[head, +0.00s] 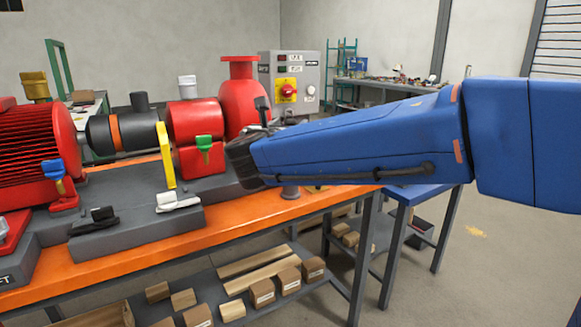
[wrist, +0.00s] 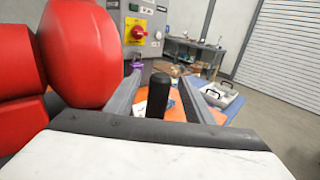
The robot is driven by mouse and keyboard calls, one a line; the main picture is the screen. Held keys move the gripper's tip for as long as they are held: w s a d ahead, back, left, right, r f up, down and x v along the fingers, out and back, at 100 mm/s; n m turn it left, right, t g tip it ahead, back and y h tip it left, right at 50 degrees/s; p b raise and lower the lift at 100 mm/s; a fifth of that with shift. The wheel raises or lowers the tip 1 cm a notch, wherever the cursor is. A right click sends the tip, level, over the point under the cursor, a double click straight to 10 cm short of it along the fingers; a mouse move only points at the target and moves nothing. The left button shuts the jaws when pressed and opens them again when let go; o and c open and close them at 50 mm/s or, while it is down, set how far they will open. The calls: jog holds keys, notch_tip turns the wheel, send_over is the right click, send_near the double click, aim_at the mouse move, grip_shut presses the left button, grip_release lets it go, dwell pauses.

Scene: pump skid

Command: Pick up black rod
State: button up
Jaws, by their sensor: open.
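The black rod (wrist: 158,98) stands upright in the wrist view, a short cylinder above the orange bench top (wrist: 120,118). My gripper (wrist: 160,80) is open, with one grey finger on each side of the rod in that view. Gaps show between the rod and both fingers, and I cannot tell how far ahead of the fingertips it stands. In the head view my blue arm reaches in from the right and its dark end is beside the red pump.
The red pump (head: 242,100) stands close to the left of my gripper. A grey control box (head: 290,80) with a red knob is behind. A grey plinth (head: 130,232) bears black and white clamps. A pale tray (wrist: 225,97) lies to the right on a blue table.

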jog(key=shift+w+d, duration=0.25)
jog(key=shift+w, duration=1)
jog(key=shift+w+d, duration=0.25)
jog(key=shift+w, duration=1)
grip_shut()
